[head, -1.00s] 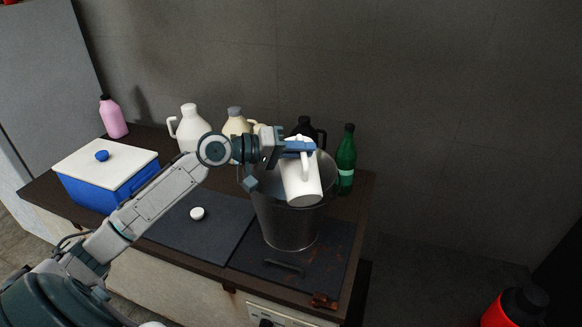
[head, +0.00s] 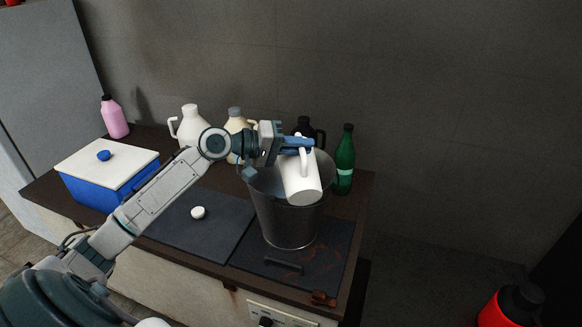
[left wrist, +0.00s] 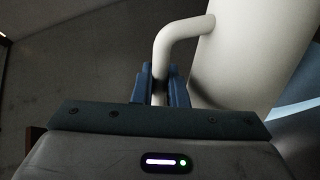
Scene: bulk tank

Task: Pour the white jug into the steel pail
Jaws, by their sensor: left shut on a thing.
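The white jug (head: 303,186) is held in the air over the steel pail (head: 288,222), tilted, with its base toward the front right. My left gripper (head: 304,146) is shut on the jug's handle. In the left wrist view, the handle (left wrist: 161,60) sits between the blue fingers of the left gripper (left wrist: 161,88), and the jug's body (left wrist: 245,50) fills the upper right. The jug hides part of the pail's opening, and its mouth is hidden, so I cannot tell whether anything flows out. The pail stands upright on a dark mat. My right gripper is not in view.
A green bottle (head: 345,160) stands just right of the pail, with a black jug (head: 307,128) behind. Another white jug (head: 190,126), a cream jug (head: 236,122) and a pink bottle (head: 114,118) line the back. A blue cooler (head: 90,190) and white cap (head: 198,212) are left.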

